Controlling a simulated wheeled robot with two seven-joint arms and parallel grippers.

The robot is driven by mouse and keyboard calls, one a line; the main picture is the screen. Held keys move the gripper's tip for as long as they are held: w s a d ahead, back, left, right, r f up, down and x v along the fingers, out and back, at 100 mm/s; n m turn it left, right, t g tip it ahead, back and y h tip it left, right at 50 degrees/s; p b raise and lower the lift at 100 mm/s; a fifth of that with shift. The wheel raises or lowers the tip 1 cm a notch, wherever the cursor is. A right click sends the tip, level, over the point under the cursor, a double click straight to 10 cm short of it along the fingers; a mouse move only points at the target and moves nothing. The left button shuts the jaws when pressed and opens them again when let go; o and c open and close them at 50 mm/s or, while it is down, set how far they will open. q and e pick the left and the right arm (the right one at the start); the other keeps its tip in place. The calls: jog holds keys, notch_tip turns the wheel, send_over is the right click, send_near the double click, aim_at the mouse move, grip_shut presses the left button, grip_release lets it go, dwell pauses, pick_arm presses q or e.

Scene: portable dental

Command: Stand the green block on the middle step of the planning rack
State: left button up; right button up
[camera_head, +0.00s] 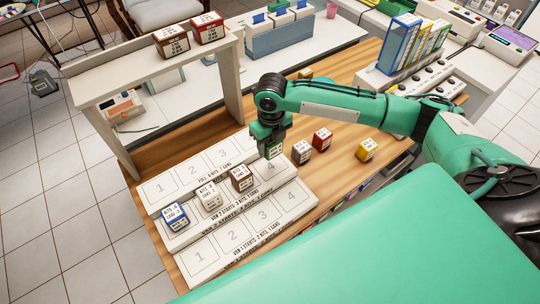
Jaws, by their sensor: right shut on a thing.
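The planning rack (216,255) is a white three-step stand with numbered places. On its middle step stand a blue block (176,216) at the left, a white block (209,195) and a brown block (241,178). Place 4 of that step (271,182), at the right, is bare. My right gripper (272,150) points down and is shut on the green block (274,152). In the picture the block shows just above place 4, near the back step; its exact height is hard to tell. The front and back steps show no standing blocks. My left gripper is out of view.
On the wooden table right of the rack are a grey block (301,152), a red block (322,139) and a yellow block (367,149). A white shelf (130,72) with two blocks stands behind. Colored binders (410,45) stand at the back right.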

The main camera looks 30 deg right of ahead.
aim_at(271, 150)
notch_tip(271, 150, down, 3)
jog(key=shift+f, duration=0.2)
notch_tip(271, 150, down, 4)
jog(key=shift+r+p, duration=0.1)
jog(key=shift+p, duration=0.65)
jog(key=shift+f, duration=0.3)
jog(key=o, duration=1)
jog(key=shift+f, duration=0.1)
notch_tip(271, 150, up, 11)
jog(key=b, duration=0.3)
jog(key=shift+r+b, duration=0.3)
jog(key=shift+r, duration=0.35)
